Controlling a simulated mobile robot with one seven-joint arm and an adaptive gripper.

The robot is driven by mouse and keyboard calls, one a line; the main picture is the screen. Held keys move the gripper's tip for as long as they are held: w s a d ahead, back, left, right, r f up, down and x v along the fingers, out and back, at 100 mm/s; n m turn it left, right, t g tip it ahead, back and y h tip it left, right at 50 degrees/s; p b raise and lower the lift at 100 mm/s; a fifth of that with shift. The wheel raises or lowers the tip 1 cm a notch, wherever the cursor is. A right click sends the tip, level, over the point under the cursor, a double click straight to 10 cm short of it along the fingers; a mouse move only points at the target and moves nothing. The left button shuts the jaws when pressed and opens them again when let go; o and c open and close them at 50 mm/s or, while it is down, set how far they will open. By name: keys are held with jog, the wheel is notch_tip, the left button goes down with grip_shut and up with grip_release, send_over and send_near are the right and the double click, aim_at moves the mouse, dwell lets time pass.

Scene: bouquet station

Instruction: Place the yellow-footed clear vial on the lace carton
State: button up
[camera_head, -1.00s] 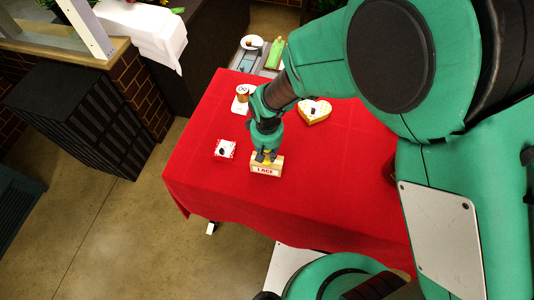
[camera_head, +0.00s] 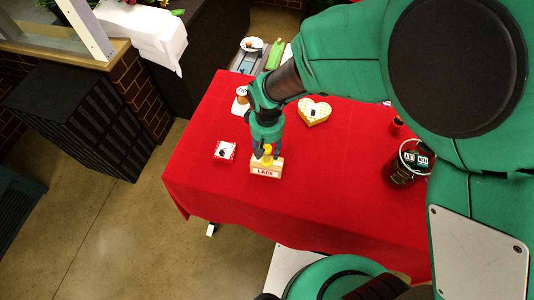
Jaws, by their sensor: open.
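The lace carton (camera_head: 265,171), a small cream box with red lettering reading LACE, sits on the red-covered table near its front left part. A small yellow thing, which looks like the foot of the yellow-footed vial (camera_head: 267,155), shows on top of the carton. The vial's clear body is too small to make out. My gripper (camera_head: 266,147) is just above the carton, around or right beside the yellow piece. It is open, and I cannot tell whether its fingers touch the vial.
A red-and-white small box (camera_head: 224,150) lies left of the carton. A heart-shaped yellow box (camera_head: 314,112) lies behind right. A brown-lidded cup (camera_head: 242,94) stands at the back left. A dark basket with a pale handle (camera_head: 399,174) stands at right. The table's middle is clear.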

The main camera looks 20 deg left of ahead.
notch_tip(320, 180, up, 7)
jog(key=shift+r, duration=0.2)
dwell(0.7)
jog(key=shift+w+d+r, duration=0.1)
jog(key=shift+d+r, duration=0.05)
jog(key=w+d+r+m+t+y, duration=0.1)
jog(key=d+r+m+t, duration=0.25)
jog(key=d+r, duration=1.45)
jog(key=s+d+r+m+t, duration=0.1)
jog(key=s+d+r, duration=0.3)
jog(key=d, duration=0.4)
jog(key=s+d+r+m+t+h, duration=0.1)
jog(key=s+d+r+m, duration=0.3)
jog(key=s+d, duration=0.3)
jog(key=shift+s+d+r, duration=0.25)
jog(key=shift+d+r, duration=0.25)
jog(key=shift+d, duration=0.1)
